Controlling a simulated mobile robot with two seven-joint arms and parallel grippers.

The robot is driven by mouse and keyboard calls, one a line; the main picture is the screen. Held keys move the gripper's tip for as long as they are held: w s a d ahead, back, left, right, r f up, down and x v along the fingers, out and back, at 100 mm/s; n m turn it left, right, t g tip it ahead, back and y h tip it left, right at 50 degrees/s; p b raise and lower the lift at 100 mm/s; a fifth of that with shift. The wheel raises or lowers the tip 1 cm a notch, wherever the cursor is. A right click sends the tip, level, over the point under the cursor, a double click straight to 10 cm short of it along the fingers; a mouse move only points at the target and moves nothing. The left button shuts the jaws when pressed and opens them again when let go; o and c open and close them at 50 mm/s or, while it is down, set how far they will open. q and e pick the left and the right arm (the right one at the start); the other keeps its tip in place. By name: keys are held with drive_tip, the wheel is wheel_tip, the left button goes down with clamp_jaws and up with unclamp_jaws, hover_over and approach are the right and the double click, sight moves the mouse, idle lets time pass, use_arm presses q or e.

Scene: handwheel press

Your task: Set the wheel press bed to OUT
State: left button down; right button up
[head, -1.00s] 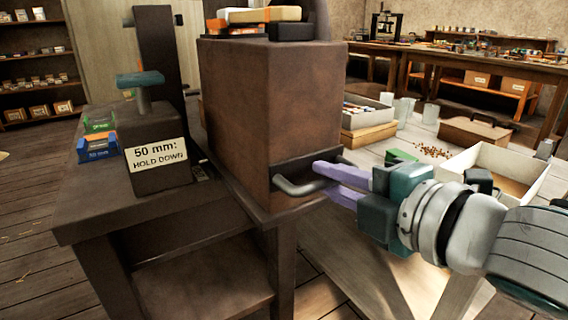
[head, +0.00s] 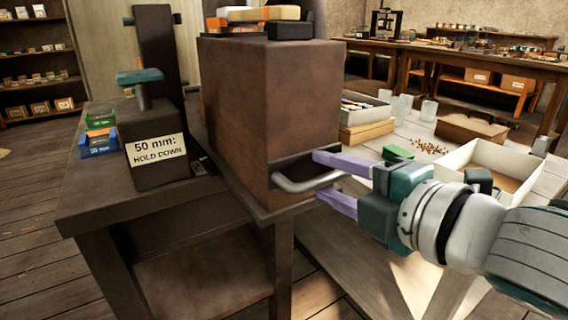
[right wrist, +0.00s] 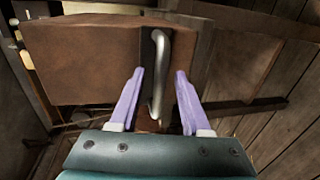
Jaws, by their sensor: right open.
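A large brown block-shaped body (head: 270,110) stands on the dark bench. A grey metal bar handle (head: 295,186) sticks out from a dark plate low on its front; it also shows in the right wrist view (right wrist: 161,50). My right gripper (head: 318,176) is open, with one purple finger above the handle and one below. In the right wrist view, the gripper (right wrist: 160,73) has its fingers on either side of the handle, with gaps visible. No handwheel or OUT marking is visible, and I cannot tell which part is the bed. My left gripper is not in view.
A dark block with a teal-topped post (head: 141,78) and a "50 mm: HOLD DOWN" label (head: 156,150) stands at left on the bench (head: 130,210). Small blue and green bins (head: 98,142) sit beside it. A white tray (head: 490,165) lies on a table behind my right arm.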

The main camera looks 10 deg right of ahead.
drive_tip(key=shift+s, duration=0.1)
drive_tip(key=p+v, duration=0.2)
drive_tip(key=v, duration=0.7)
drive_tip(key=shift+s, duration=0.3)
drive_tip(key=shift+d+r, duration=0.1)
drive_tip(key=shift+r, duration=0.05)
drive_tip(key=s+d+r+m+g+h+p, duration=0.2)
drive_tip(key=r+m+h+p, duration=0.1)
drive_tip(key=r+m+p, duration=0.4)
drive_tip(key=s+d+r+m+g+h+p, duration=0.2)
drive_tip(key=r+m+p, duration=0.15)
drive_tip(key=p, duration=0.45)
drive_tip(key=s+a+r+m+g+p, duration=0.3)
drive_tip(key=s+r+m+g+p, duration=0.4)
drive_tip(key=s+r+m+p, duration=0.55)
wheel_tip(320, 180, up, 33)
drive_tip(key=n+p, duration=0.3)
drive_tip(key=p, duration=3.4)
drive_tip(key=shift+s+d+p, duration=0.25)
drive_tip(key=shift+s+p, duration=0.05)
drive_tip(key=shift+s, duration=0.05)
